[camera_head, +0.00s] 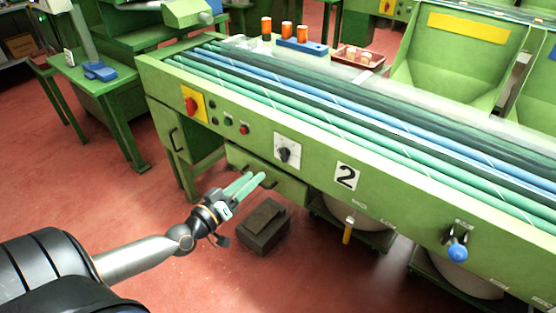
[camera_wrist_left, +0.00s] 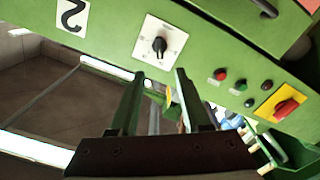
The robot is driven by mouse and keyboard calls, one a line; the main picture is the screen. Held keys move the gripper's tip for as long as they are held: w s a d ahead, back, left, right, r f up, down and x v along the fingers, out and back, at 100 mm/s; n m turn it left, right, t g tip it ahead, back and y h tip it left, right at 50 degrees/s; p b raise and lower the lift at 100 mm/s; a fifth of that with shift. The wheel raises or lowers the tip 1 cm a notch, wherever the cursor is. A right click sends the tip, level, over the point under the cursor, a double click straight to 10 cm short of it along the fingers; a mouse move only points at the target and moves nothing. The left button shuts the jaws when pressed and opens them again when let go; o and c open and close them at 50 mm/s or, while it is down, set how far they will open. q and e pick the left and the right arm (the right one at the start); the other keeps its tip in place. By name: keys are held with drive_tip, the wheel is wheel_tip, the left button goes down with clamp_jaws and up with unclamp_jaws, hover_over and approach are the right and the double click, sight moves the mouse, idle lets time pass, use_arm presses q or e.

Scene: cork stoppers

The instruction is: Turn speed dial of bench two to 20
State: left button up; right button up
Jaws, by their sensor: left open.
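The speed dial (camera_head: 284,152) is a black knob on a white square plate on the green front of the bench marked with the number 2 (camera_head: 346,177). In the left wrist view the dial (camera_wrist_left: 159,45) shows at upper middle, with its plate around it. The scale figures are too small to read. My left gripper (camera_head: 251,181) is open and empty, below and left of the dial in the head view and apart from it. In the left wrist view its two fingers (camera_wrist_left: 158,75) point up toward the dial. My right gripper is not in view.
A red switch on a yellow plate (camera_head: 192,105) and several small buttons (camera_head: 229,121) sit left of the dial. A drawer (camera_head: 266,177) with handles lies below. A dark box (camera_head: 264,226) stands on the floor. A blue-knobbed lever (camera_head: 457,251) projects at right.

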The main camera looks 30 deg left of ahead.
sight(280, 154)
use_arm(q)
drive_tip(key=w, duration=0.7)
drive_tip(key=w+d+b, duration=0.1)
drive_tip(key=w, duration=0.3)
drive_tip(key=shift+w, duration=0.15)
drive_tip(key=shift+c, duration=0.3)
clamp_jaws()
